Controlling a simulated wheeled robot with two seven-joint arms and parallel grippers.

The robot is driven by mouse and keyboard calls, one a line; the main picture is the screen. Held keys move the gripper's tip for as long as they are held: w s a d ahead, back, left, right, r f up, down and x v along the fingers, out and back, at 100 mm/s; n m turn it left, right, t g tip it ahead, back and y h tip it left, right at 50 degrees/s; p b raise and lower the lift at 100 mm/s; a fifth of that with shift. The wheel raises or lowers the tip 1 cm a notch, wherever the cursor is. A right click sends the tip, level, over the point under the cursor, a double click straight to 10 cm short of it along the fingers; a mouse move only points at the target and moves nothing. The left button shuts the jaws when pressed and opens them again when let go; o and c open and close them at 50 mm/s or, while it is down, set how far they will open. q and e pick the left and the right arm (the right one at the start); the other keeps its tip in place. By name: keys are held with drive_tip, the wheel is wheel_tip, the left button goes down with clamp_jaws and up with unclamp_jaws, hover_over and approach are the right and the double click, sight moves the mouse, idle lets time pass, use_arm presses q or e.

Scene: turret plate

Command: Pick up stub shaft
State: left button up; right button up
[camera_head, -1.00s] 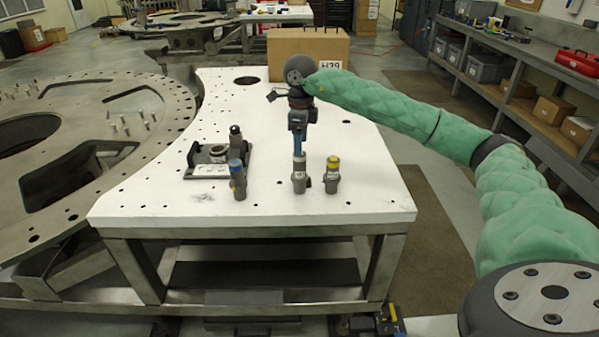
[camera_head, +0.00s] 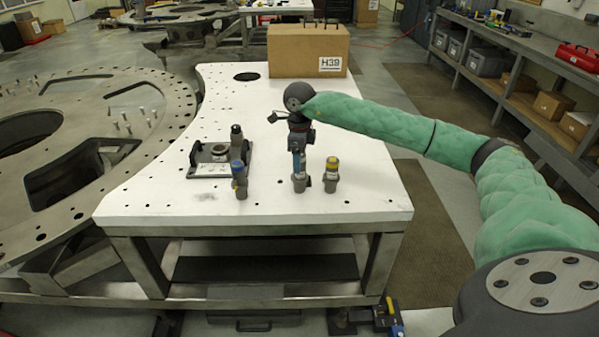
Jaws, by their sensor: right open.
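Several grey stub shafts stand upright on the white table (camera_head: 150,205). The middle front shaft (camera_head: 300,185) is under my right gripper (camera_head: 299,172), which points down with its open fingers at the shaft's top. Whether the fingers touch it is too small to tell, and the shaft's top is partly hidden. A yellow-topped shaft (camera_head: 331,179) stands close to its right. A blue-topped shaft (camera_head: 239,182) stands to its left, and a black-topped shaft (camera_head: 237,143) behind that. My left gripper is not in view.
A dark bracket plate (camera_head: 212,168) lies beside the left shafts. A cardboard box (camera_head: 295,52) stands at the table's back edge. A large perforated metal ring (camera_head: 172,105) lies left of the table. A shelf bench runs along the right. The table's front right is clear.

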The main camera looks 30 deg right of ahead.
clamp_jaws()
drive_tip(key=shift+r, duration=0.1)
idle(0.4)
